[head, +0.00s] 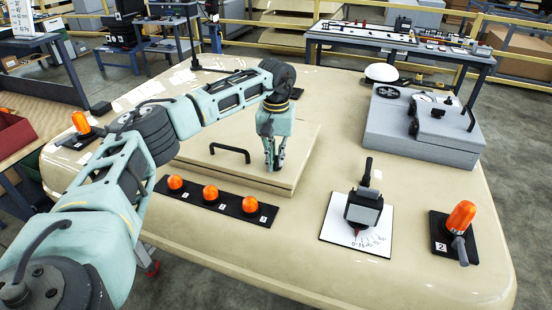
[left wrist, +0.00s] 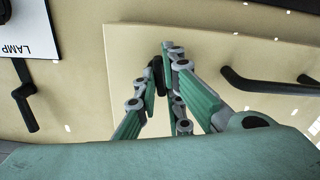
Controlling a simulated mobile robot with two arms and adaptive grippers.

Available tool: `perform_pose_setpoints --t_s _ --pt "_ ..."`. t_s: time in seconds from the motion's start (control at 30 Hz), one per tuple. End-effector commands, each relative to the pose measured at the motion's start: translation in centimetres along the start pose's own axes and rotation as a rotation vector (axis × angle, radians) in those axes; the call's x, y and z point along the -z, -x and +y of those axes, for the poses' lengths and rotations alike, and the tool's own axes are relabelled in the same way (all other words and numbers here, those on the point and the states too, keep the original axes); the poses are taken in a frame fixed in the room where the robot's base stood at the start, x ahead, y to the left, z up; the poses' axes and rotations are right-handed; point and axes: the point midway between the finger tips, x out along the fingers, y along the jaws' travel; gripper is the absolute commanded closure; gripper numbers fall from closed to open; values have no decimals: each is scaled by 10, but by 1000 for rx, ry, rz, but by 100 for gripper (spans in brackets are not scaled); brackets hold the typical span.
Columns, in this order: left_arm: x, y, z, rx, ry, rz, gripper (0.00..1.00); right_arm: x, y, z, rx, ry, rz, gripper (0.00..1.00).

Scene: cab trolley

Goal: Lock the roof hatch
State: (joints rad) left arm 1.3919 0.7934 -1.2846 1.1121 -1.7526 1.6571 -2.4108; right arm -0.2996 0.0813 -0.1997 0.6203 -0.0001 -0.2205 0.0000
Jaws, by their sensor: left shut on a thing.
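The roof hatch (head: 200,150) is a beige raised panel on the beige roof, lying flat, with a black bar handle (head: 230,150) on its top. My left gripper (head: 275,166) points down at the right part of the hatch, right of the handle. In the left wrist view my left gripper (left wrist: 163,88) has its fingertips closed around a small black part (left wrist: 157,72), likely a hatch latch. The fingers hide most of this part, so its turn position is unclear. The hatch panel (left wrist: 130,50) also shows there. My right gripper is not in view.
A black strip with several orange lamps (head: 210,192) lies in front of the hatch. A lever on a white dial plate (head: 345,240), an orange beacon (head: 461,216) and a grey box (head: 425,125) stand to the right. Another orange beacon (head: 81,122) is at left.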

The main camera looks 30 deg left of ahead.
Motion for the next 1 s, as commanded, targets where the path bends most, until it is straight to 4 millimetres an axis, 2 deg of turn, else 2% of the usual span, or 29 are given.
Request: perform_pose_setpoints --t_s 0.4,0.97,1.0 --pt "2 3 0 -3 -190 9 100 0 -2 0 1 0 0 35" --pt "2 3 0 -3 -218 10 100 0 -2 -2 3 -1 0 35" --pt "2 3 0 -3 -218 10 89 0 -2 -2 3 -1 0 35"
